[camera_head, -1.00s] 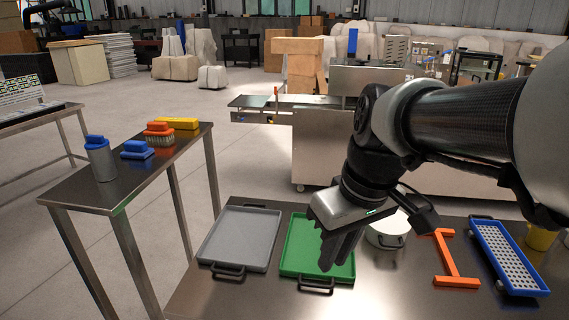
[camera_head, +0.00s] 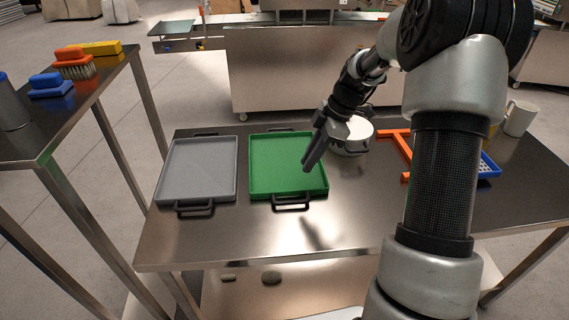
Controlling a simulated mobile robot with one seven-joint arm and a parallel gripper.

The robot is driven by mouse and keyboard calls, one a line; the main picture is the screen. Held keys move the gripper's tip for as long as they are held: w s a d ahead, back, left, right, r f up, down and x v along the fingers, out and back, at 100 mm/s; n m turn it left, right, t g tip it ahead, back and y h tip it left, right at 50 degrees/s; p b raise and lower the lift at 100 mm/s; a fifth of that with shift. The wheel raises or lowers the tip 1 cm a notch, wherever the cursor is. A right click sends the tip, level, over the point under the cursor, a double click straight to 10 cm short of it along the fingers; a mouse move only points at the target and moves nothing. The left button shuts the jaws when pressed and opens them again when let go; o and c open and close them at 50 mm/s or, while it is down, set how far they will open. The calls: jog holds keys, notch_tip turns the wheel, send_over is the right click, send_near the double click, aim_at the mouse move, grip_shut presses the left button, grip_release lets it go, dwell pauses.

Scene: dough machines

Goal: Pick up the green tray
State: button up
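The green tray (camera_head: 283,160) lies flat on the steel table, with a black handle (camera_head: 291,202) at its near edge and another partly showing at its far edge. My gripper (camera_head: 308,167) points downward above the tray's right part, in front of its right rim in the picture. It holds nothing that I can see. Its fingers look close together from this side, and I cannot tell whether they are apart.
A grey tray (camera_head: 200,168) lies just left of the green one. A white pot (camera_head: 350,137) stands to its right, then an orange frame (camera_head: 400,142), a blue tray (camera_head: 488,166) and a white mug (camera_head: 519,118). The table's front (camera_head: 250,240) is clear.

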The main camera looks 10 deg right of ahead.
jog(key=x, duration=1.1)
jog(key=shift+w+f, duration=0.15)
jog(key=shift+f, duration=0.1)
grip_shut()
jog(key=shift+r, duration=0.15)
dwell(1.0)
